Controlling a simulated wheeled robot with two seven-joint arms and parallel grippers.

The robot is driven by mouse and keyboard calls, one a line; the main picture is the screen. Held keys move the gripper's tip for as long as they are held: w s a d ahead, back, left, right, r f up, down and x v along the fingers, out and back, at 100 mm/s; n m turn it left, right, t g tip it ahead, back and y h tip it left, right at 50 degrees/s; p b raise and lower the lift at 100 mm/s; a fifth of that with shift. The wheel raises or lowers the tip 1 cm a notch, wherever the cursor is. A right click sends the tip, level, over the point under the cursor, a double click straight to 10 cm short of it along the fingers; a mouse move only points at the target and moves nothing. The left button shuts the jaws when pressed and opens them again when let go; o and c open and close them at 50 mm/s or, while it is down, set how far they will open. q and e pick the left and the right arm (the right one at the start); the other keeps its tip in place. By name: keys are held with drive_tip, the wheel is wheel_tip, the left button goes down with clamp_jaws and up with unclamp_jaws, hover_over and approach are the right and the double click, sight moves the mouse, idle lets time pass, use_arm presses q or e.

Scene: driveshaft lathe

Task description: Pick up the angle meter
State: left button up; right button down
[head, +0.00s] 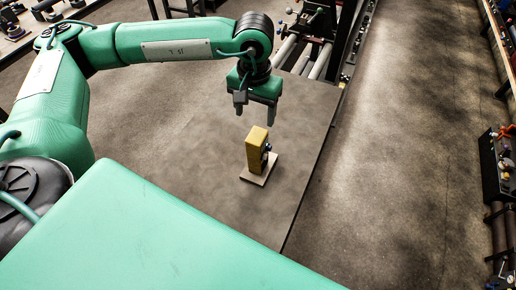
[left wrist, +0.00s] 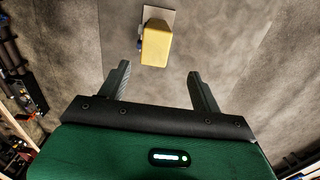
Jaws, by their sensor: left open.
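The angle meter (head: 256,150) is a yellow upright block with a dark knob-like part on its right side in the head view. It stands on a small pale base plate (head: 259,169) on the grey-brown table. It also shows in the left wrist view as a yellow block (left wrist: 155,45) just beyond the fingers. My left gripper (head: 255,108) is above and slightly behind the meter in the head view, pointing down. Its two fingers are apart with nothing between them, and they do not touch the meter. My right gripper is not in view.
The table top (head: 210,120) around the meter is bare. Its right edge (head: 312,175) drops to the floor. Lathe machinery with metal rails (head: 320,60) stands behind the table. A rack with small parts (head: 500,165) is at the far right.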

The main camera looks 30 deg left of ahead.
sight(258, 133)
use_arm(q)
wheel_tip(258, 133, down, 3)
drive_tip(key=shift+f+p, duration=0.1)
drive_tip(key=shift+p, duration=0.2)
drive_tip(key=shift+d+f+p, duration=0.15)
drive_tip(key=shift+f+p, duration=0.25)
drive_tip(key=shift+p, duration=0.15)
drive_tip(key=f, duration=0.1)
drive_tip(key=f+p, duration=0.2)
drive_tip(key=f, duration=0.1)
drive_tip(key=shift+d, duration=0.25)
drive_tip(key=shift+f, duration=0.25)
clamp_jaws()
drive_tip(key=shift+r, duration=0.1)
